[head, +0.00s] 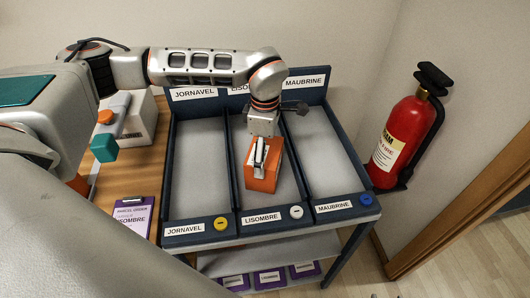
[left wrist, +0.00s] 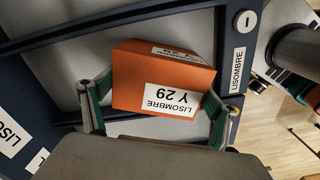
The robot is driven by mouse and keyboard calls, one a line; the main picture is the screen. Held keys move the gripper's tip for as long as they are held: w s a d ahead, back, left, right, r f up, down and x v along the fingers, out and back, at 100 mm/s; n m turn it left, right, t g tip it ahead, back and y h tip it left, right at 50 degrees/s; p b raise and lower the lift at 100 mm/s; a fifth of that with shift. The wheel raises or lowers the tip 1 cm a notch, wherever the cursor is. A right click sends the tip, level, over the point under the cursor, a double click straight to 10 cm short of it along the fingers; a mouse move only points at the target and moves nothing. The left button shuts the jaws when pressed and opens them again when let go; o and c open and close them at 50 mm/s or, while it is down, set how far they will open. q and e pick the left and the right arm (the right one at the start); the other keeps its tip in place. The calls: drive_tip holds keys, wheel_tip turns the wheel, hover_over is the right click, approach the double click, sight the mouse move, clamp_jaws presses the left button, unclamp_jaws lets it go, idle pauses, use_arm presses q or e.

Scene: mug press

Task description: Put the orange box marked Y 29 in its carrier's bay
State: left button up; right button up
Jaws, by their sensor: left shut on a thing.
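The orange box (head: 262,176) is in the middle bay, labelled LISOMBRE, of the sorting rack (head: 298,212). In the left wrist view the box (left wrist: 135,80) shows white labels reading LISOMBRE Y 29. My left gripper (head: 259,152) is shut on the box from above. In the left wrist view its green-padded fingers (left wrist: 155,120) lie on either side of the box. The box is inside the bay's outline, but I cannot tell whether it touches the bay floor. My right gripper is not in view.
The JORNAVEL bay (head: 200,170) on the left and the MAUBRINE bay (head: 325,155) on the right are empty. Low dividers separate the bays. A purple clipboard (head: 134,214) lies on the wooden surface at left. A red fire extinguisher (head: 402,140) stands at the right.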

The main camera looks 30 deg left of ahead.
use_arm(q)
drive_tip(key=o, duration=1.2)
drive_tip(key=shift+f, duration=0.1)
drive_tip(key=shift+o, duration=0.2)
wheel_tip(320, 180, up, 12)
drive_tip(key=shift+r, duration=0.2)
